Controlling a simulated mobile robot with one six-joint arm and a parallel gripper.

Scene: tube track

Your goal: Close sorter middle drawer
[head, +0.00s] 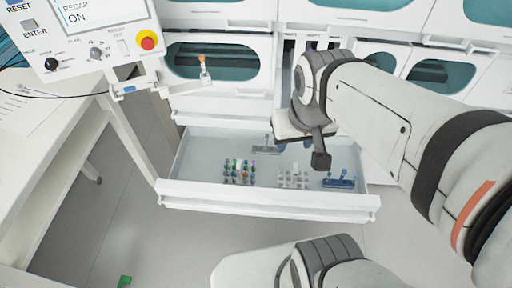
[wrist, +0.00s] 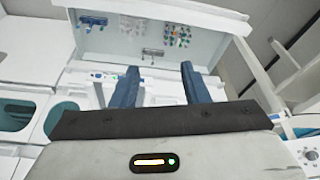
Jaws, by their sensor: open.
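A white drawer (head: 215,192) is pulled well out of the white sorter cabinet (head: 222,103); I cannot tell for sure whether it is the middle one. Inside it stand a rack of coloured tubes (head: 240,171), a pale rack (head: 294,179), a blue rack (head: 339,182) and a grey rack (head: 266,149). My gripper (head: 294,146) is above the back right part of the drawer, pointing down. In the wrist view my gripper (wrist: 163,78) shows two blue fingers apart with nothing between them. The drawer's inside (wrist: 120,42) lies beyond the fingers. My arm hides the drawer's back right corner.
A control panel (head: 100,40) with a red button (head: 148,40) hangs at the upper left. A white table (head: 45,150) stands at the left. Window-fronted compartments (head: 215,58) rise above the drawer. The floor (head: 150,235) before the drawer is mostly clear, with a small green object (head: 124,281).

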